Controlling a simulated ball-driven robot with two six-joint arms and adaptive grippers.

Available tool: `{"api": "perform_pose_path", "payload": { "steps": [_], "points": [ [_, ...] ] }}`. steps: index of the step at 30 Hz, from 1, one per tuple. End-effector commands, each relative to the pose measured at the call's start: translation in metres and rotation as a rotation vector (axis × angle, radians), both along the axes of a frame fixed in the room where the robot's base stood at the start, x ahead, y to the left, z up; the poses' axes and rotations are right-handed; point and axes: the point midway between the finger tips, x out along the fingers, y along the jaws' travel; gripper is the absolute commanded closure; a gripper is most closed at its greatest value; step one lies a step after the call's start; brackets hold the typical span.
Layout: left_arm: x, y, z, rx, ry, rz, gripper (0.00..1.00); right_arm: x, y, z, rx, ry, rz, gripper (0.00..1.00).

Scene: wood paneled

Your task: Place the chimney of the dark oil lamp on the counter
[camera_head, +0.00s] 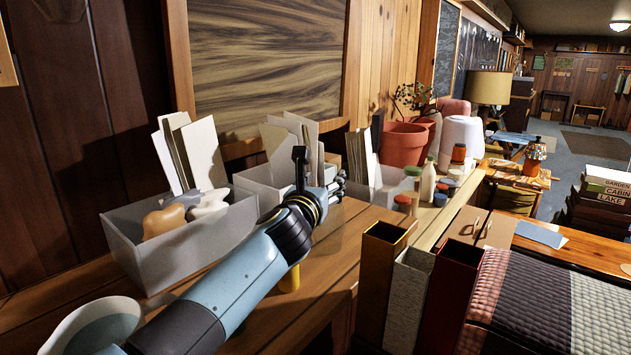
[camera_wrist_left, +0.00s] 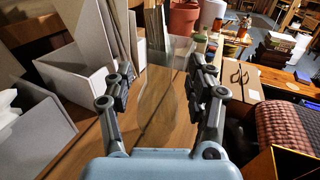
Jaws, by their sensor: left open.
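A clear glass chimney (camera_wrist_left: 160,98) stands out faintly between the two fingers of my left gripper in the left wrist view, above the wooden counter (camera_head: 225,315). My left gripper (camera_head: 326,190) is open, its fingers on either side of the glass; I cannot tell whether they touch it. The gripper also shows in the left wrist view (camera_wrist_left: 165,88). In the head view the glass is hard to make out behind the gripper. I cannot make out a dark lamp body. My right gripper is out of view.
Grey bins with papers (camera_head: 180,240) line the wall. Several jars and bottles (camera_head: 427,182), a terracotta pot (camera_head: 403,143) and a white container (camera_head: 460,143) stand farther along. Upright open boxes (camera_head: 383,270) and a quilt (camera_head: 540,310) lie to the right. Bare counter shows near the gripper.

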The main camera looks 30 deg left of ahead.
Motion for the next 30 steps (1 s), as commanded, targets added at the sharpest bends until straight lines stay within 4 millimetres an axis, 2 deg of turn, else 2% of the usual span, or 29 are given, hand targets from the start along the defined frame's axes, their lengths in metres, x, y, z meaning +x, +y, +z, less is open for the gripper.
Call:
{"api": "perform_pose_path", "payload": {
  "steps": [3, 10, 30],
  "points": [
    [-0.026, -0.007, 0.001, 0.000, 0.002, 0.000, 0.44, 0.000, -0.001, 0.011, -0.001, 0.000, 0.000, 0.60],
    [-0.054, -0.014, 0.000, 0.000, 0.000, 0.000, 0.44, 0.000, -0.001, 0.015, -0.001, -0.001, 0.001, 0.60],
    [-0.057, -0.015, 0.000, 0.000, 0.000, 0.000, 0.44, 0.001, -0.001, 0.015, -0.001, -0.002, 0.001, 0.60]
  ]
}}
